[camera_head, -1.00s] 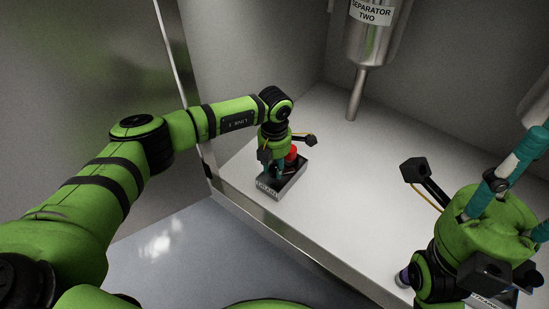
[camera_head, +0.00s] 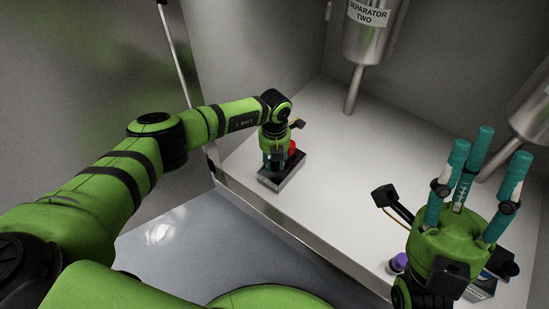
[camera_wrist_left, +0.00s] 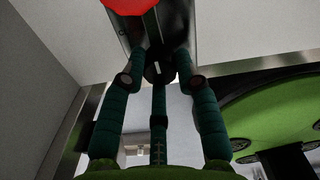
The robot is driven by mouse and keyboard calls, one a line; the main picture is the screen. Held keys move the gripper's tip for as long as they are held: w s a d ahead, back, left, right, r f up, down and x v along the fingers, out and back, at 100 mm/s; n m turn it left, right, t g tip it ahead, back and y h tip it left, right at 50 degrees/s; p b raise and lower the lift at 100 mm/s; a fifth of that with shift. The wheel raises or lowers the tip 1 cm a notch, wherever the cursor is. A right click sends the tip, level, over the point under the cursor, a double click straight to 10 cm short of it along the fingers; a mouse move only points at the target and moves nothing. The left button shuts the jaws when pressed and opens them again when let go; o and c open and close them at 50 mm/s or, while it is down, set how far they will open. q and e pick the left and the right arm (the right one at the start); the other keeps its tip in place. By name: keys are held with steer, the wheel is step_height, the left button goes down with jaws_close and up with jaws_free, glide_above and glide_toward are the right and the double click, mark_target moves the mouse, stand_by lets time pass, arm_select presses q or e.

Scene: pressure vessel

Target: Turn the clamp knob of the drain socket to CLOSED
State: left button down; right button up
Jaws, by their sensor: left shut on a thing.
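The drain socket (camera_head: 289,178) is a dark box with a label on its front face, near the front edge of the bench. A red part (camera_head: 293,147) stands on it; it also shows at the top of the left wrist view (camera_wrist_left: 138,5). My left gripper (camera_head: 274,167) points down at the box, its teal fingers shut around a small black clamp knob (camera_wrist_left: 158,73) with a white line on it. The fingers partly hide the knob, and the label is too small to read. My right gripper (camera_head: 480,185) is open and empty, fingers spread upward.
A purple-topped item (camera_head: 398,263) and a dark box (camera_head: 483,288) are near my right gripper. The middle of the bench (camera_head: 335,165) is clear.

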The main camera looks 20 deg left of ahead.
mark_target(275, 163)
stand_by(0.4)
arm_select(q)
steer(key=c, duration=0.9)
jaws_free()
step_height(275, 163, up, 12)
